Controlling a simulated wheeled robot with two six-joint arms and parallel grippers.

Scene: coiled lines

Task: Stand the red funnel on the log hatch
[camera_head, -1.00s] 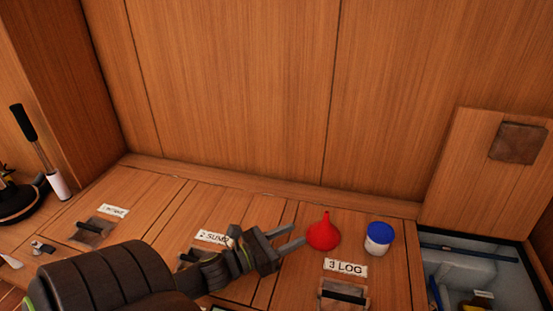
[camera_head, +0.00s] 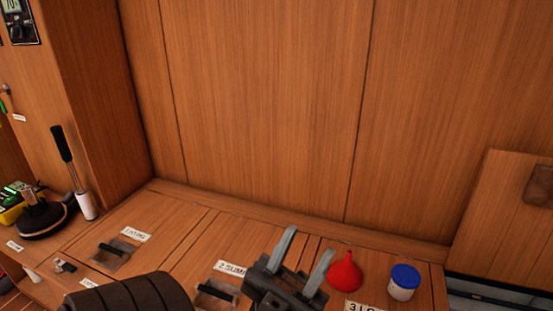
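The red funnel (camera_head: 345,274) stands spout up on the log hatch (camera_head: 382,303), behind its "3 LOG" label, which the bottom edge of the picture cuts. My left gripper (camera_head: 302,252) is just left of the funnel, over the right part of the "2 SUMP" hatch. Its two fingers are spread and point away from me, with nothing between them. They look apart from the funnel. My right gripper does not show.
A white tub with a blue lid (camera_head: 404,282) stands right of the funnel. An opened hatch lid (camera_head: 505,217) leans up at the right above an open compartment. A hatch with a handle (camera_head: 118,250) lies at the left. The wood wall (camera_head: 270,110) closes the back.

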